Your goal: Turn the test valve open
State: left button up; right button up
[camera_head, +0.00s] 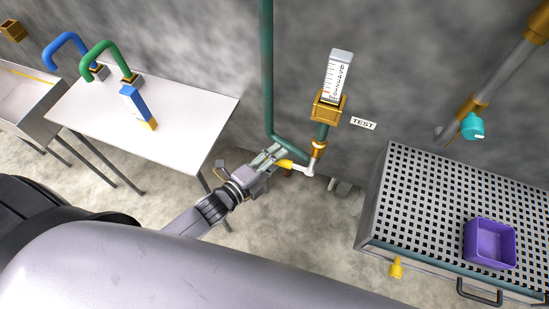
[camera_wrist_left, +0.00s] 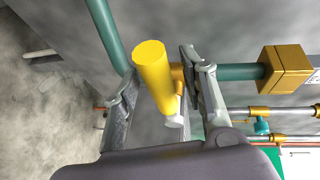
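The test valve's yellow lever (camera_head: 292,164) points left from a white joint below a brass fitting (camera_head: 319,148) on the green pipe, near the TEST sign (camera_head: 363,123). My left gripper (camera_head: 276,157) is at the lever's free end. In the left wrist view, the yellow lever (camera_wrist_left: 153,65) stands between the two spread fingers of my left gripper (camera_wrist_left: 160,72). The lever is nearer the right-hand finger; a gap shows on the left. Whether a finger touches it I cannot tell. My right gripper is not in view.
A gauge (camera_head: 338,78) is above the valve. A vertical green pipe (camera_head: 267,70) runs close to my left gripper. A white table (camera_head: 190,112) with a blue and a green handle stands left. A perforated bench (camera_head: 420,190) with a purple bin (camera_head: 490,243) stands right.

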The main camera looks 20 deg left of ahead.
pick_arm(q)
grip_shut()
dwell(0.7)
